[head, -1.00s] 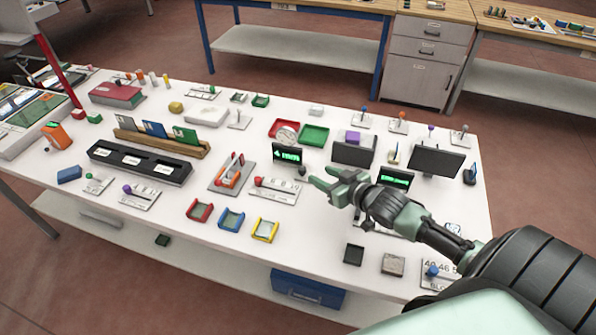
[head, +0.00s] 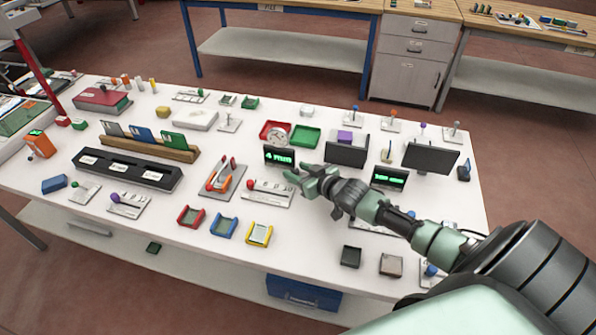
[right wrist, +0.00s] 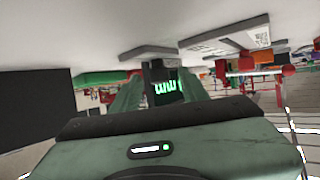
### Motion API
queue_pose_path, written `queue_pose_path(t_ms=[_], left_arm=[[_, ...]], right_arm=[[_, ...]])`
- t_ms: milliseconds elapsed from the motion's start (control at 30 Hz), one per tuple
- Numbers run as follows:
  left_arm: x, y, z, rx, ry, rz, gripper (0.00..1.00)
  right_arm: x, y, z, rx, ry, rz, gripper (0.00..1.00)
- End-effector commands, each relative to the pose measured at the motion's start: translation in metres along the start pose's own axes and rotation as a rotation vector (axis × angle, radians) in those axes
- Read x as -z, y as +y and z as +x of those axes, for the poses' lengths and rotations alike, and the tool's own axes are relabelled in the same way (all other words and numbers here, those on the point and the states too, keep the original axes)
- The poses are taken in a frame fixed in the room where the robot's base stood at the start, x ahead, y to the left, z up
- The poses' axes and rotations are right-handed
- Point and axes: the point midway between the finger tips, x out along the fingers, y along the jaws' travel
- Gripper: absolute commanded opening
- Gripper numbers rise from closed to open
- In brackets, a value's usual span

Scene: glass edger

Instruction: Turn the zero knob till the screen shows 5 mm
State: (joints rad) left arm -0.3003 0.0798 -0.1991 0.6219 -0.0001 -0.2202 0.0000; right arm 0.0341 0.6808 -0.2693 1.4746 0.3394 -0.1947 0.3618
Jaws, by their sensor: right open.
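A small black screen (head: 278,156) stands in the middle of the table in the head view, with green text that appears to read 4 mm. My right gripper (head: 297,173) is open, with its fingers just in front of and to the right of this screen. In the right wrist view, part of the screen (right wrist: 166,88) with green "mm" upside down shows between the green fingers. The zero knob is not clear now; the gripper covers the place to the right of the screen. My left gripper is not in view.
A second small screen (head: 389,176) with green text stands right of the gripper. Larger dark monitors (head: 347,151) and (head: 431,158) stand behind. A lever plate (head: 269,194) and a yellow tray (head: 259,233) lie in front. Red and green trays (head: 306,136) lie behind.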

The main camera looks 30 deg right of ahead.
Motion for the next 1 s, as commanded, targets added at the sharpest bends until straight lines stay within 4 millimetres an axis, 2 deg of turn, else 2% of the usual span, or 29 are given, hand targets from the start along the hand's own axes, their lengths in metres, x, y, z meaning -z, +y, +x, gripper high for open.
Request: queue_pose_path(t_ms=[167, 300, 333, 667, 1000], left_arm=[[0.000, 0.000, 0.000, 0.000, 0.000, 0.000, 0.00], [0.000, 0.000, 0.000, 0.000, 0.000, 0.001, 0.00], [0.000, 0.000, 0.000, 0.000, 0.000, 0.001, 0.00], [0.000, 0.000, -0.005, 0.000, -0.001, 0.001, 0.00], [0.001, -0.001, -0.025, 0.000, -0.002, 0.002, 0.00]], right_arm=[[0.000, 0.000, 0.000, 0.000, 0.000, 0.000, 0.44], [0.000, 0.000, 0.000, 0.000, 0.000, 0.000, 0.05], [0.000, 0.000, 0.000, 0.000, 0.000, 0.000, 0.00], [0.001, -0.002, -0.001, -0.022, 0.001, 0.015, 0.00], [0.002, -0.005, -0.001, -0.174, 0.000, 0.085, 0.00]])
